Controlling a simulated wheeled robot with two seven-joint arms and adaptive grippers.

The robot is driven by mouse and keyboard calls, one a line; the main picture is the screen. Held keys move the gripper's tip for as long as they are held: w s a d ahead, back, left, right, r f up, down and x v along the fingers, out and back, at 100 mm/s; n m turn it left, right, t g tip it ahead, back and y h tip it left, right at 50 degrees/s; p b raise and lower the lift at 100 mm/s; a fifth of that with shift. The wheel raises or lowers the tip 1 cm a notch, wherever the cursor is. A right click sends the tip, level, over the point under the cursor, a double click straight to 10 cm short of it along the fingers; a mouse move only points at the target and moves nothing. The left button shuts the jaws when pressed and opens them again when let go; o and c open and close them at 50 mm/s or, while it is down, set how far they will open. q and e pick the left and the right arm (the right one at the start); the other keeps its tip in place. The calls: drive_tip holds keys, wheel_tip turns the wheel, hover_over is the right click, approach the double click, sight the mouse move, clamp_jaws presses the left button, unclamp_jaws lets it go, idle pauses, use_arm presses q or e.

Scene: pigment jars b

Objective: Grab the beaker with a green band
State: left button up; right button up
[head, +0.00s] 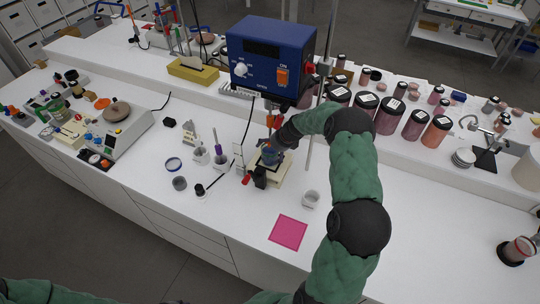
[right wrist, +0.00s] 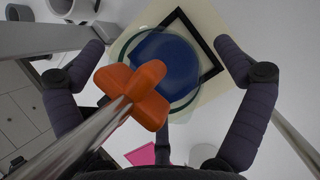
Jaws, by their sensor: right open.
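A round glass beaker with blue contents (right wrist: 178,62) stands on a cream square base with a black frame in the right wrist view. A greenish edge shows around it; I cannot tell clearly whether this is the band. In the head view, the blue beaker (head: 269,157) is partly hidden by my right arm. An orange stirrer (right wrist: 135,88) on a metal rod hangs over it. My right gripper (right wrist: 158,50) is open, with its fingers apart on either side of the beaker. It also shows at the stand in the head view (head: 265,152). My left gripper is out of view.
A blue stirrer motor (head: 262,58) is above the beaker, beside a vertical rod (head: 316,125). A small cup (head: 310,199) stands to the right. A pink square (head: 288,232) lies in front. Several jars (head: 388,115) line the raised back shelf. The right counter is mostly clear.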

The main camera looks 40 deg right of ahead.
drive_tip(key=c, duration=1.6)
drive_tip(key=shift+d+r+p, duration=0.1)
drive_tip(key=shift+r+p, duration=0.25)
drive_tip(key=shift+r, duration=0.05)
drive_tip(key=shift+r+p, duration=0.3)
drive_tip(key=shift+r, duration=0.05)
